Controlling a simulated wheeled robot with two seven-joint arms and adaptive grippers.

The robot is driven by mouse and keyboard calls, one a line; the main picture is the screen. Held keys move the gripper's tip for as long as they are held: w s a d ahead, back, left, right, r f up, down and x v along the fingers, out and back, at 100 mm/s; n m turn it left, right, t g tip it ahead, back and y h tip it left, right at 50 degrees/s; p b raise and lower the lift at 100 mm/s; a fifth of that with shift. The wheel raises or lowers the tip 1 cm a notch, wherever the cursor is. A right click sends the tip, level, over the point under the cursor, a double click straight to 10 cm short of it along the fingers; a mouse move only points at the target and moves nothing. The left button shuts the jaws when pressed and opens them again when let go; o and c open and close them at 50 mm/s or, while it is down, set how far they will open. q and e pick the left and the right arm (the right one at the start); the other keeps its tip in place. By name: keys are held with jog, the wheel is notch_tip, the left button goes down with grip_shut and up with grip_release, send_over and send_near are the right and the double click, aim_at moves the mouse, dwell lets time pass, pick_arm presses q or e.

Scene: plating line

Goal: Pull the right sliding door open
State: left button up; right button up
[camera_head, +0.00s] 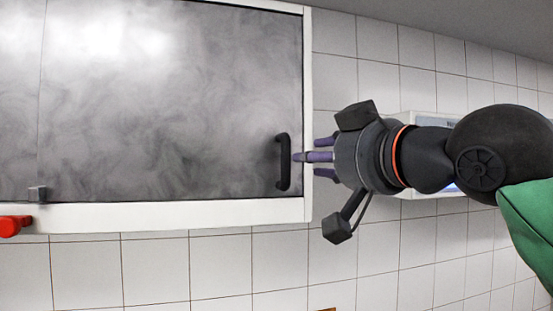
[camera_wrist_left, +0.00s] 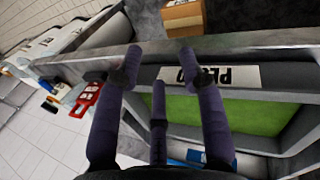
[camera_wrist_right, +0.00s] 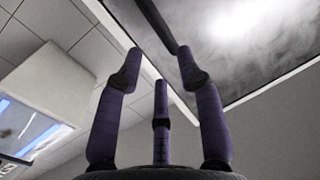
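The right sliding door (camera_head: 200,100) is a grey, smoky panel in a white-framed cabinet. A black vertical bar handle (camera_head: 284,163) sits near its right edge. My right gripper (camera_head: 302,157) comes in from the right, with its purple fingertips at the handle. In the right wrist view the fingers (camera_wrist_right: 158,58) are spread apart, and the dark handle (camera_wrist_right: 156,25) runs between and beyond the two upper fingertips. I cannot tell whether they touch it. My left gripper (camera_wrist_left: 160,60) shows only in its wrist view, open, with a grey metal rail behind its fingertips.
A small grey catch (camera_head: 37,194) and a red knob (camera_head: 14,225) are at the cabinet's lower left. A white wall unit (camera_head: 420,100) is behind my right arm. The left wrist view shows a green-floored bin (camera_wrist_left: 250,112) with a white label and a red item (camera_wrist_left: 86,99).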

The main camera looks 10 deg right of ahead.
aim_at(289, 178)
jog(key=p+x, duration=0.3)
jog(key=x, duration=0.5)
jog(key=shift+w+r, duration=0.15)
jog(key=shift+w, duration=0.2)
jog(key=shift+w+a, duration=0.2)
jog(key=shift+w, duration=0.25)
pick_arm(q)
jog(key=r, duration=0.3)
jog(key=shift+s+d+r, duration=0.1)
jog(key=shift+s+r, duration=0.05)
jog(key=shift+s, duration=0.25)
pick_arm(e)
jog(key=shift+s, duration=0.15)
grip_shut()
